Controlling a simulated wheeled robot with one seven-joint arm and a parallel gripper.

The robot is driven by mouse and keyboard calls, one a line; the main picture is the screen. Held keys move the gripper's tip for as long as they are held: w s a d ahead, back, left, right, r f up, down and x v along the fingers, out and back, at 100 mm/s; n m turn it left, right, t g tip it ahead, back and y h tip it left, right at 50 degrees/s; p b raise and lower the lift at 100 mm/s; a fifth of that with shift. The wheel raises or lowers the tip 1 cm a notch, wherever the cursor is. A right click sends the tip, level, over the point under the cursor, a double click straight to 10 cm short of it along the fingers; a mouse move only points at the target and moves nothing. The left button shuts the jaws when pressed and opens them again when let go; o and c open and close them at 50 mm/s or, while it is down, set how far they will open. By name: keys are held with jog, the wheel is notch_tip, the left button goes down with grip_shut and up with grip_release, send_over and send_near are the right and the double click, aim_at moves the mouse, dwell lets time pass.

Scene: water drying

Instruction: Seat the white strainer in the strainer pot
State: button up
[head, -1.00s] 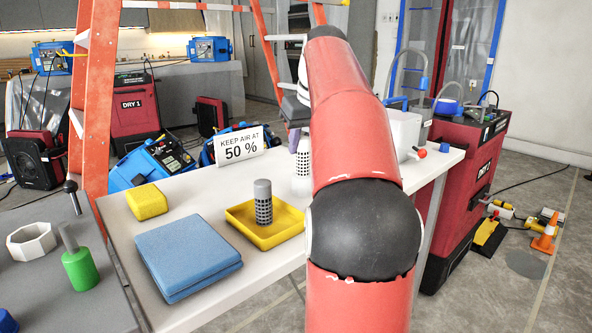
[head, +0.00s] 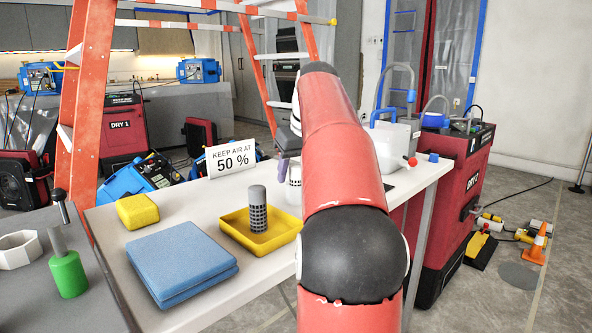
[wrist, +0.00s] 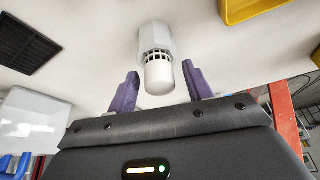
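The white strainer (wrist: 158,74) is between my gripper's purple fingers in the wrist view, with a gap on each side. My gripper (wrist: 160,70) is open. Below the white cap, a row of dark slots shows. Under it is a pale, angular-sided body (wrist: 154,38), which looks like the strainer pot on the white table. The strainer appears upright in it, but how deep it sits is unclear. In the head view the slotted strainer (head: 294,174) is partly hidden by my gripper and red arm.
A yellow tray (head: 232,237) holding a grey strainer (head: 258,210) stands left of my gripper. A blue folded cloth (head: 182,258), yellow sponge (head: 137,211) and sign (head: 231,158) share the table (head: 150,312). A white tank (head: 397,138) stands right. An octagonal ring (head: 18,251) lies far left.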

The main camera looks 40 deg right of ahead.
jog(key=shift+r, duration=0.1)
jog(key=p+v, duration=0.4)
jog(key=v, duration=0.8)
jog(key=shift+r, duration=0.1)
dwell(0.3)
